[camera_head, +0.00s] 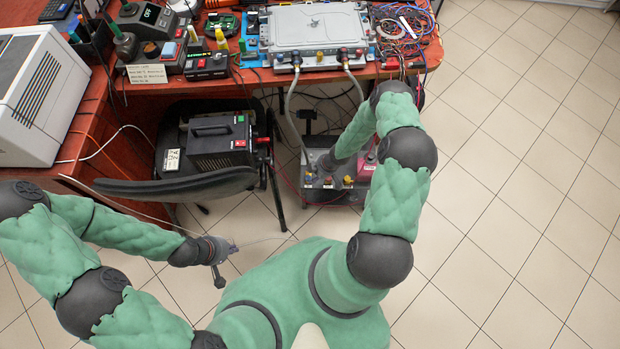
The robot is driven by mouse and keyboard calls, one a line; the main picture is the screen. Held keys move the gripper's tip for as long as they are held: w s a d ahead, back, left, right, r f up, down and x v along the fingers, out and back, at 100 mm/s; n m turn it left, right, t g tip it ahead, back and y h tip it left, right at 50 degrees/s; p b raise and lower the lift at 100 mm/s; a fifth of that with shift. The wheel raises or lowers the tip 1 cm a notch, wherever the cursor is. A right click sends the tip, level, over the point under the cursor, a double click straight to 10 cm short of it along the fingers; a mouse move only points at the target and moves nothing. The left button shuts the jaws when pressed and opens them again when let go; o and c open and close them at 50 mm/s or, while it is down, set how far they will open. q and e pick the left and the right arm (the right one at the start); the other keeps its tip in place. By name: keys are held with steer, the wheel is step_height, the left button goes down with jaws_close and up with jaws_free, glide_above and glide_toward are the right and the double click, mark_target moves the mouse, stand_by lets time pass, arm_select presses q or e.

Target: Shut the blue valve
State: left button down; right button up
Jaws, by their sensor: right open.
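A low grey unit (330,192) with hose fittings and small yellow and red knobs stands on the floor under the bench edge. I cannot clearly make out a blue valve; it may be too small to tell or hidden by my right arm. My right gripper (321,164) is open, low over the unit's top among the fittings. Whether it touches anything there is hidden. My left gripper (228,264) is apart from the unit, over the tiled floor to its lower left, with its fingers spread and nothing between them.
Two grey hoses (289,105) drop from the grey plate (312,27) on the red bench (90,118). A black power box (217,142) and a dark chair (178,186) stand left of the unit. Thin cables cross nearby. The tiled floor (520,190) at right is clear.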

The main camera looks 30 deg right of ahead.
mark_target(309, 178)
steer(key=shift+b+x, duration=0.7)
steer(key=shift+x, duration=1.35)
